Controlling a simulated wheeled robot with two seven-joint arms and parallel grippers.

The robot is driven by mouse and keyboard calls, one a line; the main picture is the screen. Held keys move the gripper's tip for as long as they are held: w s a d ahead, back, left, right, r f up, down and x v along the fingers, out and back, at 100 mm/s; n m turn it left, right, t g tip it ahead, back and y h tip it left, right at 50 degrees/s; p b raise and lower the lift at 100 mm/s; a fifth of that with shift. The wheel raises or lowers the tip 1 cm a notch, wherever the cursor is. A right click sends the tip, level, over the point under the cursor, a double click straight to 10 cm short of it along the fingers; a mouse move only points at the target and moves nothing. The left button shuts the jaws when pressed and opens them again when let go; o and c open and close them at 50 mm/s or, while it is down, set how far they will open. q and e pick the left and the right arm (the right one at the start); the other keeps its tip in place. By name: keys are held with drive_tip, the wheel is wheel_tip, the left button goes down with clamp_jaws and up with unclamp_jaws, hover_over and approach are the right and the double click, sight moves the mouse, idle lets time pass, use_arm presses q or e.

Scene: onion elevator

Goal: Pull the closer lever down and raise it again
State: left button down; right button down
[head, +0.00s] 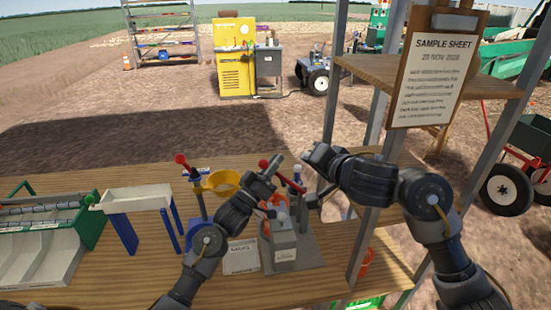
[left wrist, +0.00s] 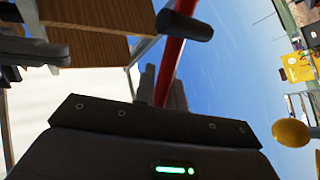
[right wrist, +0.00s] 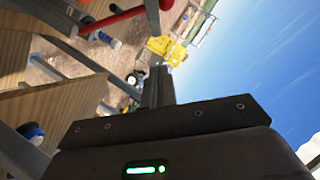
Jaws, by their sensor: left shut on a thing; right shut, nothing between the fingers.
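My left gripper (head: 274,166) is shut on a lever above the grey bench device (head: 285,247). In the left wrist view, the lever's red bar (left wrist: 171,62) runs up between the fingers (left wrist: 163,92) and ends in a dark grip. A red knob (head: 263,164) shows beside the left gripper in the head view; the arm hides much of the lever. My right gripper (head: 309,156) is shut and empty, just right of the left one and raised above the bench. A red bar (right wrist: 116,17) also shows in the right wrist view, apart from the right fingers (right wrist: 155,87).
A white tray (head: 136,197) and green-framed sorter (head: 90,219) stand farther left. Metal shelf posts (head: 377,215) and a sample sheet board (head: 436,75) crowd the right.

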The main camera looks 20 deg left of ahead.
use_arm(q)
drive_tip(key=shift+a+r, duration=0.25)
drive_tip(key=shift+r, duration=0.05)
use_arm(e)
drive_tip(key=w+a+f, duration=0.3)
drive_tip(key=a, duration=0.7)
drive_tip(key=shift+f+n, duration=0.4)
drive_tip(key=shift+s, duration=0.1)
